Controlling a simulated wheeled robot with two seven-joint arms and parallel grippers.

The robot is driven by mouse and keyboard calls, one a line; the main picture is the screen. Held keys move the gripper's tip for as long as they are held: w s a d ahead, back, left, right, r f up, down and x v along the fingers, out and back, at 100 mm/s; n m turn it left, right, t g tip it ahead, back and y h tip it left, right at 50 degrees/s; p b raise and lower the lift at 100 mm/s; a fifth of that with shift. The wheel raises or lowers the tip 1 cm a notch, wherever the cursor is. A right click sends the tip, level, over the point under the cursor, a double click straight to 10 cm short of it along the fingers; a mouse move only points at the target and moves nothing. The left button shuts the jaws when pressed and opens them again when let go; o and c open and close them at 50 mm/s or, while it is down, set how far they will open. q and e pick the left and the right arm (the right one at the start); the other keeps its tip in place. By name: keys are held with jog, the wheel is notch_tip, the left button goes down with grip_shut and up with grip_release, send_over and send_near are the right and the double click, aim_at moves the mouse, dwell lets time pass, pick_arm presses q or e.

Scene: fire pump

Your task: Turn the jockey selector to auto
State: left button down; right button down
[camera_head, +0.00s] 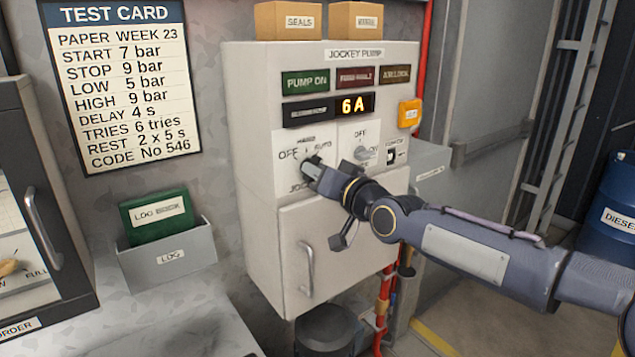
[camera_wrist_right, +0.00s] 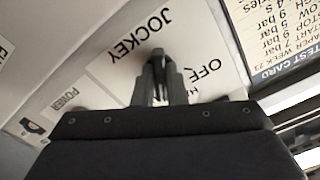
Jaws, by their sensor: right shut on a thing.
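The jockey selector (camera_head: 310,163) is a dark knob on a white plate (camera_head: 287,180) on the front of the jockey pump panel (camera_head: 250,110). OFF is printed to its left and AUTO to its upper right; small lettering above it is hard to read. My right gripper (camera_head: 316,170) is shut on the knob and covers most of it. In the right wrist view the gripper fingers (camera_wrist_right: 155,70) close at the plate, between the words JOCKEY and OFF. Which mark the knob points to cannot be told. My left gripper is not in view.
A second selector (camera_head: 364,153) and a small power switch (camera_head: 393,155) sit just right of it. A 6 A display (camera_head: 352,104) is above. A cabinet handle (camera_head: 307,268) sticks out below.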

jog(key=m+b, duration=0.2)
jog(key=m, duration=0.1)
jog(key=shift+f, duration=0.1)
jog(key=shift+m, duration=0.5)
jog(key=c, duration=1.5)
grip_release()
jog(key=shift+o, duration=0.2)
jog(key=b+v, duration=0.5)
jog(key=v, duration=0.2)
jog(key=shift+s+d, duration=0.2)
jog(key=shift+s, duration=0.15)
